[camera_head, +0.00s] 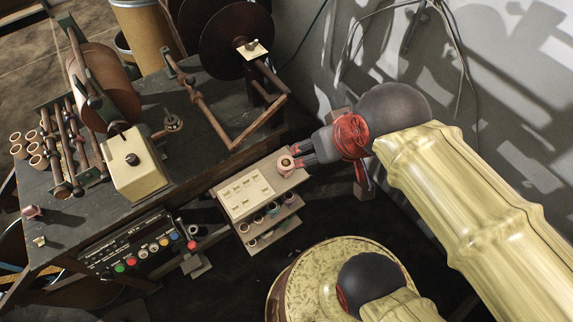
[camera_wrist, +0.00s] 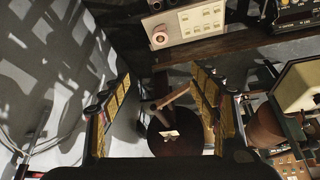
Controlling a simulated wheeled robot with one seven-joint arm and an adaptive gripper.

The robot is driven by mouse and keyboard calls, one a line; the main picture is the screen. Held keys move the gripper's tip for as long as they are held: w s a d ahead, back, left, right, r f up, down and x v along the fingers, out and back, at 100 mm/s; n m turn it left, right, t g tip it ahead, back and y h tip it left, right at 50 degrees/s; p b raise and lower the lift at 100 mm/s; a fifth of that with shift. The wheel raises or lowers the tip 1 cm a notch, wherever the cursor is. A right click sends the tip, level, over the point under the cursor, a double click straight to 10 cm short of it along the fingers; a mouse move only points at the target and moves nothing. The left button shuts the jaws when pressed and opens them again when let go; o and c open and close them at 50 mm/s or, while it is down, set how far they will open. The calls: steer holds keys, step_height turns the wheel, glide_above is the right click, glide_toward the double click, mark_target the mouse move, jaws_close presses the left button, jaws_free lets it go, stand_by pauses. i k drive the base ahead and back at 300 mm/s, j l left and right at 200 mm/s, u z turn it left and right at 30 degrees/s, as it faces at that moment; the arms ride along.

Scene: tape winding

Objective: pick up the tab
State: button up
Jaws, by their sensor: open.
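Several small pale tabs lie in rows on a cream card (camera_head: 247,190) on the top of a small shelf stand; the card also shows at the top of the wrist view (camera_wrist: 200,18). I cannot tell which one is the tab meant. Another cream piece (camera_head: 252,50) is at the dark round reel; it also shows in the wrist view (camera_wrist: 169,133). My gripper (camera_head: 298,156) is beside the stand's back right end, close to a copper-coloured roll (camera_head: 285,166). In the wrist view its fingers (camera_wrist: 160,80) are wide apart, with nothing held between them.
The winding bench (camera_head: 205,150) carries a cream box (camera_head: 133,165), rods and reels. A control panel (camera_head: 140,245) with coloured buttons is at its front. The stand (camera_head: 295,180) has lower shelves with rolls. A round yellow drum (camera_head: 310,275) is in front. The wall (camera_head: 500,70) is close on the right.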

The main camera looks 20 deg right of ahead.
mark_target(41, 241)
steer(key=j+u, duration=0.1)
steer(key=u, duration=0.3)
steer(key=j+u, duration=0.1)
steer(key=u, duration=0.3)
steer(key=i+u, duration=0.15)
steer(key=u, duration=0.25)
steer(key=j+u, duration=0.1)
steer(key=u, duration=0.3)
steer(key=i+u, duration=0.1)
steer(key=u, duration=0.3)
steer(key=i+j, duration=0.25)
steer(key=i, duration=0.25)
steer(key=i+j, duration=0.25)
steer(key=i, duration=0.3)
